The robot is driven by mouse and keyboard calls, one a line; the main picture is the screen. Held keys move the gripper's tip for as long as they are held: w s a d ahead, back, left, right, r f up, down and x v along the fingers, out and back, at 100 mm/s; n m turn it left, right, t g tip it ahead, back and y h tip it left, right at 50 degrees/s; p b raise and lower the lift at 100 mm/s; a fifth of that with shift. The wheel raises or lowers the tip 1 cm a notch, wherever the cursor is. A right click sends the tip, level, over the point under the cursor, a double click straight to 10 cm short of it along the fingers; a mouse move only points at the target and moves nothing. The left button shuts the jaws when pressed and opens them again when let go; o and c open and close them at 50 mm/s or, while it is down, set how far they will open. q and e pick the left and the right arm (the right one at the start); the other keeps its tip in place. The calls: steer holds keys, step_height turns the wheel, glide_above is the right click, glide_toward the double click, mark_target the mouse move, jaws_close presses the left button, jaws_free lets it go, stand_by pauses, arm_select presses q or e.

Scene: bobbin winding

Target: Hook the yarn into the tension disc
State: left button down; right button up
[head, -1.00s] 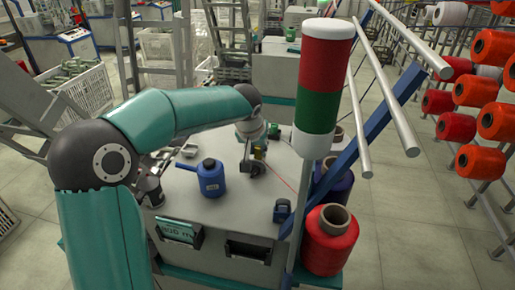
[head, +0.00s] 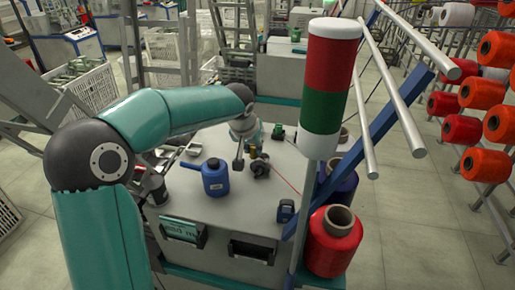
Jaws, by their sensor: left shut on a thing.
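The red yarn (head: 287,183) shows as a thin line over the right part of the grey machine top. It runs from the right edge towards a small dark round fitting (head: 261,168), which looks like the tension disc. My left gripper (head: 238,168) points down just left of this fitting, apart from it. It is shut on the yarn, but the strand between its fingers is too thin to make out. Whether the yarn sits between the discs cannot be told. My right gripper is out of view.
A blue oil can (head: 216,180) stands close in front of my left gripper. A small dark blue device (head: 286,209) sits near the front right. A red yarn cone (head: 332,242) and a red-green signal column (head: 326,90) stand at the right edge.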

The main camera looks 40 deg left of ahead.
arm_select(q)
steer(key=shift+s+a, duration=0.3)
steer(key=shift+a, duration=0.25)
steer(key=shift+s+a, duration=0.25)
steer(key=shift+a, duration=0.3)
steer(key=shift+r, duration=0.1)
steer(key=shift+s+a+r+p, duration=0.1)
steer(key=shift+a+r+p, duration=0.05)
steer(key=shift+r+p, duration=0.55)
steer(key=shift+s+a+r+p, duration=0.1)
steer(key=shift+a+r+p, duration=0.05)
steer(key=shift+r+p, duration=0.6)
steer(key=shift+s+a+r+p, duration=0.15)
steer(key=shift+r+p, duration=0.35)
steer(key=shift+r, duration=0.35)
steer(key=shift+w, duration=0.15)
